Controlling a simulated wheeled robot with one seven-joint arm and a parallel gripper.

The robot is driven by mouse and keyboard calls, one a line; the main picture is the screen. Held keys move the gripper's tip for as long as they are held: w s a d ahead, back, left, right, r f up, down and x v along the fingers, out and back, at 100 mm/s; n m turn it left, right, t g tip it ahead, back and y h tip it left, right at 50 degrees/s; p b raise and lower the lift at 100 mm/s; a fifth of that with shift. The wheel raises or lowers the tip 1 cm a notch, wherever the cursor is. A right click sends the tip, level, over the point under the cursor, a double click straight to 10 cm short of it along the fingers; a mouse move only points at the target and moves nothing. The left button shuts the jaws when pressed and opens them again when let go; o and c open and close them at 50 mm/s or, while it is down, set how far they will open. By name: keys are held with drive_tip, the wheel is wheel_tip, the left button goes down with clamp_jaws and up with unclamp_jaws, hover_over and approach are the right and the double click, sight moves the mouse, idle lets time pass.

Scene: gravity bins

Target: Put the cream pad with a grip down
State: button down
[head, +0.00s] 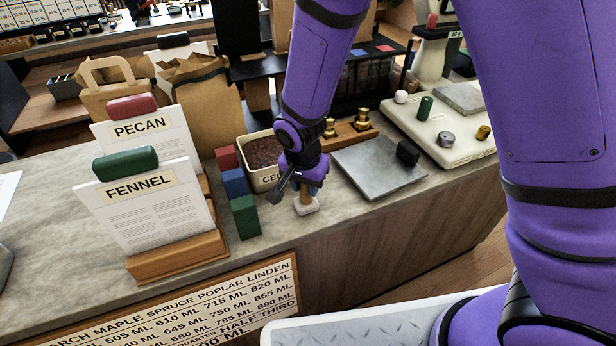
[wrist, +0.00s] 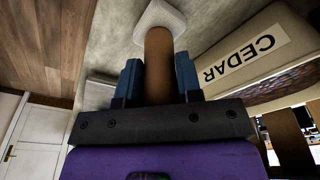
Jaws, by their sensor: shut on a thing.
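The cream pad with a grip (head: 307,206) is near the front edge of the stone counter, below my gripper (head: 305,186). In the wrist view, the pad's cream base (wrist: 160,19) is at the top, with its brown cylindrical grip (wrist: 158,62) between the two blue fingers of my gripper (wrist: 159,70). My gripper is shut on the grip. The pad hangs with its base down. I cannot tell whether the base touches the counter.
A CEDAR bin (head: 262,178) stands just behind my gripper. Red, blue and green blocks (head: 245,216) stand to the left. A grey slab (head: 372,170) with a black knob lies to the right. PECAN and FENNEL cards (head: 150,215) stand further left.

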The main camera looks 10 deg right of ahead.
sight(304, 206)
drive_tip(key=shift+f, duration=0.1)
drive_tip(key=c, duration=0.8)
unclamp_jaws()
drive_tip(key=r, duration=0.4)
drive_tip(key=s+r, duration=0.1)
drive_tip(key=r, duration=0.7)
drive_tip(key=shift+s+a, duration=0.3)
drive_tip(key=shift+a, duration=0.05)
drive_tip(key=shift+r, duration=0.1)
drive_tip(key=s+d+r+n+t+y, duration=0.1)
drive_tip(key=s+d+r+n, duration=0.25)
drive_tip(key=d+r, duration=1.15)
drive_tip(key=shift+s+d+r+n+t, duration=0.45)
drive_tip(key=shift+s+d+r, duration=0.5)
drive_tip(key=shift+s+d, duration=1.05)
drive_tip(key=shift+s+d+r+n+t, duration=0.35)
drive_tip(key=shift+s+d+r, duration=0.85)
drive_tip(key=shift+s, duration=1.35)
drive_tip(key=shift+s+d+r+n+t, duration=0.35)
drive_tip(key=shift+s+d+r+t, duration=0.25)
drive_tip(key=shift+s+d, duration=1.55)
